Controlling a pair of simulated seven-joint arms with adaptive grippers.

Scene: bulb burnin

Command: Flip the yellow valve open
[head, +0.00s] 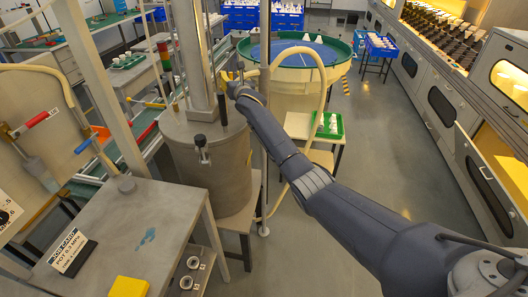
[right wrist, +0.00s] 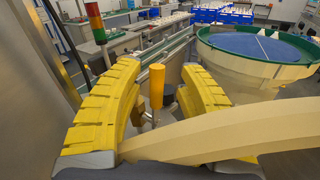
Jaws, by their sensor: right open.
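The yellow valve handle (right wrist: 156,88) stands upright between the fingers of my right gripper in the right wrist view, with a visible gap on either side. My right gripper (right wrist: 156,100) is open, its two yellow ridged fingers spread left and right of the handle. In the head view the right gripper (head: 231,77) is beside the steel column above the grey pot (head: 205,160). The handle cannot be told apart from the yellow fingers there. My left gripper is not in view.
A beige hose (right wrist: 215,135) crosses close in front of the right wrist camera. A signal light (head: 165,55) stands left of the column. A round green-rimmed bowl (head: 325,58) is behind. Red (head: 35,120) and blue (head: 83,145) handles and a job card (head: 71,250) are at left.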

